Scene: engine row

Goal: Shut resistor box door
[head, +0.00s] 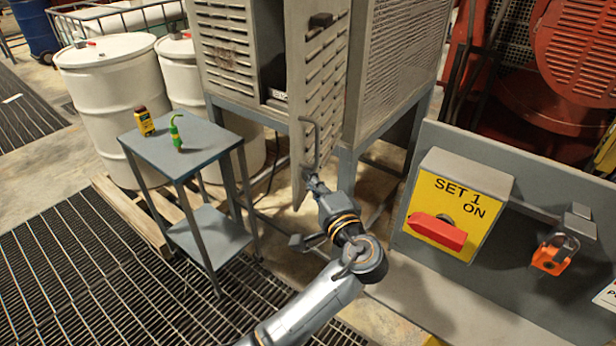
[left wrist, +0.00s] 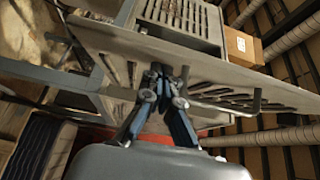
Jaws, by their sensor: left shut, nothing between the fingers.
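The resistor box (head: 222,45) is a beige slatted cabinet on a blue-grey stand. Its slatted door (head: 322,75) stands open, swung out toward me, with a dark gap into the box at its left. A grey bar handle (head: 317,145) is on the lower part of the door. My left gripper (head: 307,174) is at the door's lower edge, just below the handle. In the left wrist view its fingers (left wrist: 165,76) are closed and empty against the view of the door panel (left wrist: 225,73). I cannot tell whether they touch it. My right gripper is out of view.
A small blue-grey table (head: 190,143) with a yellow container (head: 144,121) and a green bottle (head: 176,131) stands left of the door. White drums (head: 112,105) are behind it. A yellow switch box (head: 455,205) and an orange padlock (head: 552,255) are at the right.

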